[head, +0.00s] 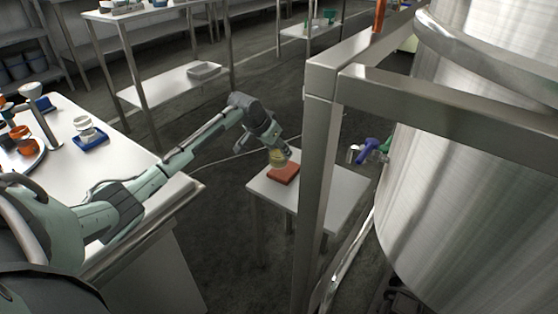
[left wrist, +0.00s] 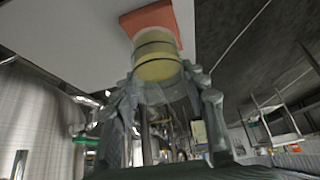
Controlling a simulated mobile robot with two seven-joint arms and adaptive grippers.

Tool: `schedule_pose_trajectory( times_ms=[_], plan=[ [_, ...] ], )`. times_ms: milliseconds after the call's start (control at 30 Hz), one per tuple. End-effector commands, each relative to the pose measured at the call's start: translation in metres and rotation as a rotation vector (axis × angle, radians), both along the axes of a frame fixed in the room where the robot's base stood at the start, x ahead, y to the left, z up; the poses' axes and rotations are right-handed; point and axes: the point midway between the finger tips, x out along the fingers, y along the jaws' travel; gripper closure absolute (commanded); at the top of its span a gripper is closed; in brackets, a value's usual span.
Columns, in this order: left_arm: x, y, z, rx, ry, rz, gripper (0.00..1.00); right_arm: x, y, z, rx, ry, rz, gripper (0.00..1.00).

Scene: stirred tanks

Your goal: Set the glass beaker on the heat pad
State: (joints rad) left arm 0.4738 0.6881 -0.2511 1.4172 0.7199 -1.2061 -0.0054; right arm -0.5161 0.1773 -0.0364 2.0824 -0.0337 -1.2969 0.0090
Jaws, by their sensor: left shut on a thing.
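The glass beaker (head: 277,157) holds something yellowish and is at the end of my left arm, at the far edge of the heat pad in the head view. In the left wrist view the beaker (left wrist: 157,60) sits between the fingers of my left gripper (left wrist: 164,88), which is shut on it. The heat pad (head: 285,174) is a flat orange-red square on a small white table. It also shows behind the beaker in the left wrist view (left wrist: 148,18). I cannot tell whether the beaker's base touches the pad. My right gripper is not in view.
The small table (head: 335,198) is otherwise bare where it shows. A steel frame post (head: 316,190) stands in front of it, and a large steel tank (head: 460,190) is at the right. A white bench (head: 110,165) with small items is at the left.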

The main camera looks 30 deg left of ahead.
Motion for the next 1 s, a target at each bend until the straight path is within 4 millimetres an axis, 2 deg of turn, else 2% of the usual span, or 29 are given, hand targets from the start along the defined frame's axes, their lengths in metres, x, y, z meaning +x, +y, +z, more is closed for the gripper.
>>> schedule_pose_trajectory(
  times_ms=[133, 367, 733, 767, 900, 1000],
  plan=[
    [0.003, -0.002, -0.008, -0.001, 0.001, -0.001, 0.94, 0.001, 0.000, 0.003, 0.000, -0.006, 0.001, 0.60],
    [0.002, -0.002, -0.040, 0.000, 0.002, 0.000, 0.94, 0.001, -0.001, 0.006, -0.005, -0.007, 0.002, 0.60],
    [0.002, -0.001, -0.044, 0.000, -0.001, -0.001, 0.94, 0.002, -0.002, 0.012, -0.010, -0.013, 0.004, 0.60],
    [0.002, -0.001, -0.045, 0.001, 0.000, -0.001, 0.56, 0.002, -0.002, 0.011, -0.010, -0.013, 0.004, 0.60],
    [0.002, -0.001, -0.045, 0.001, 0.000, -0.001, 0.38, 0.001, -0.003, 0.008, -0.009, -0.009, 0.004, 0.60],
    [0.002, -0.001, -0.045, 0.001, 0.000, -0.001, 0.36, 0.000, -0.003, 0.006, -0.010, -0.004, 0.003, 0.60]
  ],
)
